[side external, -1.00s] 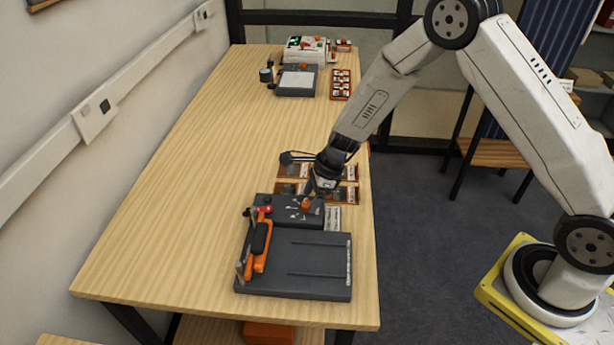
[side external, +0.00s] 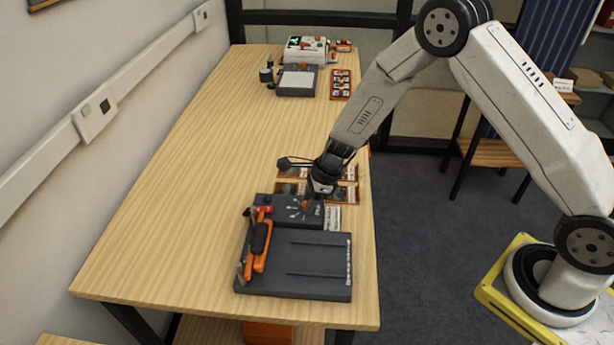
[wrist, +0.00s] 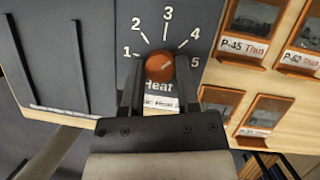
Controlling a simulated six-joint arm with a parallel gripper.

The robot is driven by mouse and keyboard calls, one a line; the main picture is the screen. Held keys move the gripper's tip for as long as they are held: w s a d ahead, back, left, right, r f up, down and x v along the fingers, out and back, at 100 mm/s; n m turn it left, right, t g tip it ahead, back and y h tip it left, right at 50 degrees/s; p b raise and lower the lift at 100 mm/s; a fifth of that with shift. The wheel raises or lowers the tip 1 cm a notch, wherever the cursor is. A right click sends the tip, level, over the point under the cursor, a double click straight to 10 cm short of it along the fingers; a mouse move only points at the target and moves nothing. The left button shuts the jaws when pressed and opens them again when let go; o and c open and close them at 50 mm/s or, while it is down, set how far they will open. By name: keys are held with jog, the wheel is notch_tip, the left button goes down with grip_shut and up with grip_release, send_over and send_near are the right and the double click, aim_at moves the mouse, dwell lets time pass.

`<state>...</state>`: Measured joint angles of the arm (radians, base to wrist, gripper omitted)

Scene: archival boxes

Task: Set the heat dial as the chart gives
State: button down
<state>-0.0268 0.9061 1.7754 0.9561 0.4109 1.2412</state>
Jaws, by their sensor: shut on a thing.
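The heat dial (wrist: 159,68) is a round orange-brown knob on a dark panel marked 1 to 5. A small pale mark shows on its top, but I cannot tell surely which number it points to. My gripper (wrist: 159,64) has one dark finger on each side of the dial and is shut on it. In the side external view my gripper (side external: 322,188) is down at the dark sealer's control box (side external: 280,208), largely covering the dial. A white "Heat" label (wrist: 158,87) lies partly hidden between the fingers. I cannot make out a readable chart.
Framed sample cards lie beside the panel, including one marked P-45 Thin (wrist: 245,28) and one marked P-62 Thin (wrist: 305,40). The sealer's orange lever arm (side external: 260,246) stands left of my gripper. More devices (side external: 305,50) sit at the far end. The table's middle (side external: 200,160) is clear.

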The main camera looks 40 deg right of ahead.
jog(key=shift+n, duration=0.5)
jog(key=n+g, duration=0.1)
jog(key=n, duration=0.2)
jog(key=shift+w+d+n+g, duration=0.1)
jog(key=shift+w+n+g, duration=0.05)
jog(key=shift+n+g, duration=0.2)
jog(key=n+g, duration=0.1)
jog(key=n, duration=0.2)
jog(key=shift+w+n+g, duration=0.1)
jog(key=shift+n+g, duration=0.15)
jog(key=n+g, duration=0.1)
jog(key=n, duration=0.2)
jog(key=shift+w+n, duration=0.1)
jog(key=shift+n, duration=0.2)
jog(key=n+g+h, duration=0.1)
jog(key=n, duration=0.3)
jog(key=shift+g, duration=0.3)
jog(key=shift+c, duration=1.7)
grip_release()
jog(key=shift+r, duration=0.1)
